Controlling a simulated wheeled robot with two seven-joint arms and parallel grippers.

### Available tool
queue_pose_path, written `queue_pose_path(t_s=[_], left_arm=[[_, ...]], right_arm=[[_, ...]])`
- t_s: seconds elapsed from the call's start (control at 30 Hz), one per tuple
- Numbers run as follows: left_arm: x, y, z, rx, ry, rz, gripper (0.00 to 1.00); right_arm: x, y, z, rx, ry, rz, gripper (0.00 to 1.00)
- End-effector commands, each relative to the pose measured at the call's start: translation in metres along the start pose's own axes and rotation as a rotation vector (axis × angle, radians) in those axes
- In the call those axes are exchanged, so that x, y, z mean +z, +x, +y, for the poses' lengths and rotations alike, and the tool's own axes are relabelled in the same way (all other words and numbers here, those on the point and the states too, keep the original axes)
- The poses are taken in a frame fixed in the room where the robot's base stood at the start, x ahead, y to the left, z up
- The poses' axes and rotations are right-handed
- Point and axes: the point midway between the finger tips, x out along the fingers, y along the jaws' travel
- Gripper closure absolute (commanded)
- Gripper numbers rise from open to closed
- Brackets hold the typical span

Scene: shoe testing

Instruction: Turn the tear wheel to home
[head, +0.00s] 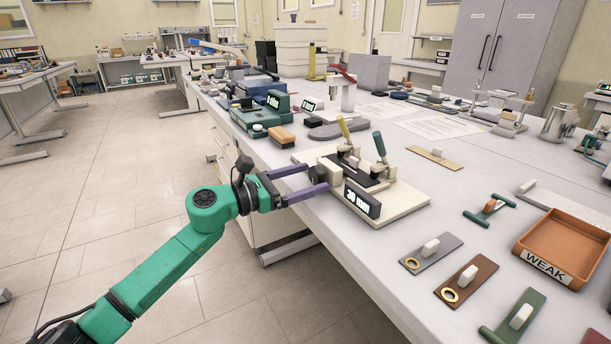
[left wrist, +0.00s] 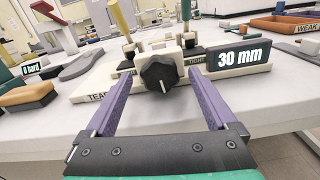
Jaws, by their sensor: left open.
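The tear wheel is a black faceted knob (left wrist: 160,73) on the front of a cream device (head: 405,201), with a white mark pointing nearly straight down. Labels reading "TEAR" and "TIGHT" flank the knob. A black display (head: 362,200) beside it reads 30 mm, also in the left wrist view (left wrist: 240,56). My left gripper (head: 316,177) is open at the table edge. In the left wrist view its purple fingers (left wrist: 161,82) point at the wheel, one on each side, with visible gaps. Whether the tips reach level with the knob is unclear. My right gripper is not in view.
Two levers, yellow-handled (head: 344,129) and green-handled (head: 379,145), rise from the device. An orange-brown block (head: 282,137) and a grey sole (head: 335,129) lie to its left. Sample plates and an orange "WEAK" tray (head: 563,245) lie to the right. The floor left of the table is clear.

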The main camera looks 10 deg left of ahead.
Motion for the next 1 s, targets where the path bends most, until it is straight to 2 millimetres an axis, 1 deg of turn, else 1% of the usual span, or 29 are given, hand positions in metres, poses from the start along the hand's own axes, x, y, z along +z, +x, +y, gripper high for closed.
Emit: queue_pose_path(t_s=[0.13,0.17,0.2,0.27,0.3,0.37,0.4,0.57,0.73,1.0], left_arm=[[0.0,0.0,0.0,0.001,0.0,0.0,0.09],[0.0,0.0,0.0,0.001,-0.001,0.0,0.13],[0.0,0.0,0.0,0.001,-0.001,0.0,0.29],[0.0,-0.001,0.0,0.001,-0.001,0.0,0.52],[0.0,-0.001,0.0,0.001,-0.001,0.0,0.67],[0.0,-0.001,0.0,0.001,-0.001,0.0,0.9],[0.0,-0.001,0.0,0.001,-0.001,0.0,0.95],[0.0,-0.001,0.0,0.0,-0.009,0.0,0.95],[0.001,-0.001,0.0,0.0,-0.053,0.0,0.95],[0.001,-0.001,0.001,0.0,-0.219,0.0,0.95]], right_arm=[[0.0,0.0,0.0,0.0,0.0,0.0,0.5],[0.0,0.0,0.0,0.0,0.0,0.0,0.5],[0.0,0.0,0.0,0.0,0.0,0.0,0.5],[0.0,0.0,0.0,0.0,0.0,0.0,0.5],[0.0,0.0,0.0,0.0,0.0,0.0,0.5],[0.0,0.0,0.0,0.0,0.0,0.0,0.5],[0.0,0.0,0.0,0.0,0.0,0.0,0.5],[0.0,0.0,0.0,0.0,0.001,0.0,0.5],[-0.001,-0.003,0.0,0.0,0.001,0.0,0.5],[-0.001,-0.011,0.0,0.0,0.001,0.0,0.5]])
